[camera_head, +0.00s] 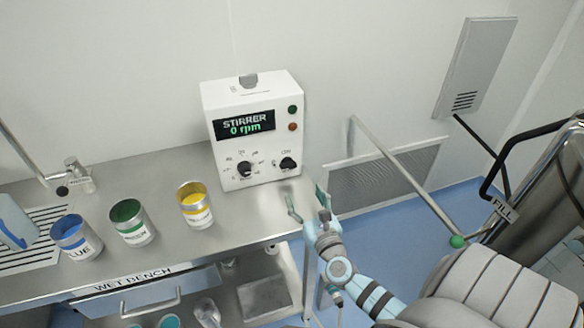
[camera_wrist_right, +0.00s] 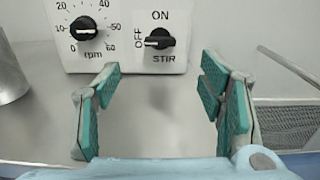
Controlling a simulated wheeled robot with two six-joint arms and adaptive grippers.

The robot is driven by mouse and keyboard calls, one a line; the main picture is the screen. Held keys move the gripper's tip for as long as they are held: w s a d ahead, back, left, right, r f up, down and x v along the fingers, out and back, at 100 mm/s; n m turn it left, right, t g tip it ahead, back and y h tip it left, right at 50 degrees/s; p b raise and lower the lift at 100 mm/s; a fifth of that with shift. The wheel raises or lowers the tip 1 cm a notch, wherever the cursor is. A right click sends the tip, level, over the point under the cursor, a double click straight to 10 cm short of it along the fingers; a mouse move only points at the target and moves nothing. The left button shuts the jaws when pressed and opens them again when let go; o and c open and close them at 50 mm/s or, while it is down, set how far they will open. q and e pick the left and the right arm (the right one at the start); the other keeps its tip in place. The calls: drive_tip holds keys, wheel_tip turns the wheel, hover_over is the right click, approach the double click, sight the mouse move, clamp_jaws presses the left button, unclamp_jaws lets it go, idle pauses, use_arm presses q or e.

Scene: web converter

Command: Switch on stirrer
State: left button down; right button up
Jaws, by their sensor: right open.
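The stirrer is a white control box (camera_head: 225,150) on the back of the steel bench, its display (camera_head: 244,124) reading "STIRRER 0 rpm". Its black STIR switch (camera_head: 288,163) is at the lower right of the front. In the right wrist view the switch (camera_wrist_right: 159,39) has its handle sideways, with its white mark toward OFF at the left; ON is above. The rpm dial (camera_head: 244,169) is left of it and also shows in the wrist view (camera_wrist_right: 86,28). My right gripper (camera_head: 306,199) is open and empty in front of the switch, apart from it. My left gripper is out of view.
Yellow (camera_head: 196,206), green (camera_head: 132,223) and blue (camera_head: 76,238) cups stand on the bench (camera_head: 160,175) left of the stirrer. A steel rail with a green ball (camera_head: 457,241) is at the right. The bench top directly before the switch is clear.

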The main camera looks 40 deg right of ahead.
sight(290, 167)
drive_tip(key=b+x, duration=0.2)
drive_tip(key=x, duration=1)
drive_tip(key=shift+w+a, duration=0.1)
drive_tip(key=shift+w, duration=0.1)
drive_tip(key=shift+s+r, duration=0.1)
drive_tip(key=shift+r, duration=0.05)
drive_tip(key=shift+c, duration=0.5)
drive_tip(key=c, duration=1.1)
drive_tip(key=shift+o, duration=0.2)
